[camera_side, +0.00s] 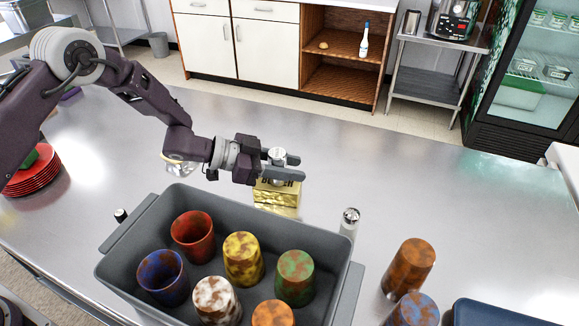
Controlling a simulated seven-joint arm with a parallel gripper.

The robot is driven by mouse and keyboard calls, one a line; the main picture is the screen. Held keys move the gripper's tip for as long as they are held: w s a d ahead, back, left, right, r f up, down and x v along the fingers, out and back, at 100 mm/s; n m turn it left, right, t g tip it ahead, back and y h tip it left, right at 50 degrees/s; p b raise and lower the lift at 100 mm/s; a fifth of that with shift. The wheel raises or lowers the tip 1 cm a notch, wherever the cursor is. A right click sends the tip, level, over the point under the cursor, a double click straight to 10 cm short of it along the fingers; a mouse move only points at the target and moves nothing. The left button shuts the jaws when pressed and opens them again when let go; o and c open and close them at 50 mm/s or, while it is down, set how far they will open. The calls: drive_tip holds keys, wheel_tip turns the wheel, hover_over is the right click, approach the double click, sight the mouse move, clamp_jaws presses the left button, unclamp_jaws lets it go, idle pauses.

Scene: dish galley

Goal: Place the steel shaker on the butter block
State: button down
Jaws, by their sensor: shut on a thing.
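The steel shaker (277,154) is upright between the fingers of my gripper (283,165), which is shut on it. The fingers hide part of its body. The butter block (277,197), gold-wrapped with dark lettering on top, is on the steel counter directly below the shaker in the picture. The shaker's lower end overlaps the top of the block in this view. I cannot tell whether it touches the block or hangs just above it.
A grey tub (128,221) with several coloured tumblers stands just in front of the block. A second shaker (349,222) with a pale body stands at the tub's right corner. A brown tumbler (410,264) stands further right.

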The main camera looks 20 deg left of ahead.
drive_tip(key=c, duration=0.9)
unclamp_jaws()
drive_tip(key=shift+f, duration=0.15)
drive_tip(key=shift+c, duration=0.2)
drive_tip(key=v, duration=1.2)
